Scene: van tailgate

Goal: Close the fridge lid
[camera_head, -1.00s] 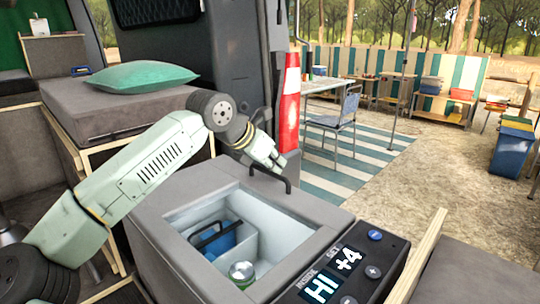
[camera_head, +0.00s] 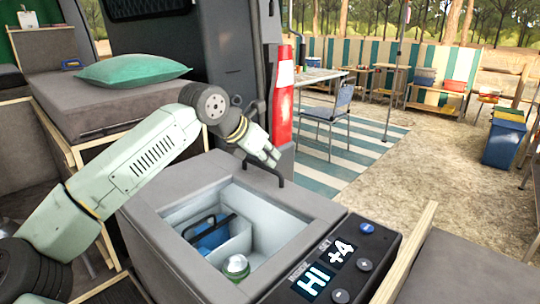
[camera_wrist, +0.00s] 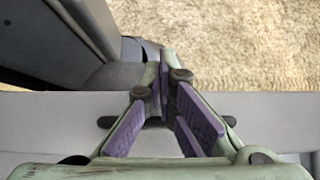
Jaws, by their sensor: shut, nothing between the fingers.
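The grey fridge box (camera_head: 160,232) stands in front of me with its top opening uncovered, and its pale inside shows. A dark handle (camera_head: 281,180) stands up at the far edge of its grey top. I cannot tell where the lid ends and the frame begins there. My gripper (camera_head: 275,160) points down to the right, right at the handle. In the wrist view, my gripper (camera_wrist: 165,75) is shut with its tips close together and nothing seen between them. The dark ends of the handle (camera_wrist: 106,122) show on both sides, its middle hidden by the fingers.
A blue container (camera_head: 212,236) and a can (camera_head: 236,266) are inside the fridge. A control panel (camera_head: 345,262) is on its near right side. A red-and-white cone (camera_head: 283,95) stands behind my gripper. A cushioned bench (camera_head: 110,100) with a green pillow (camera_head: 132,71) is at left.

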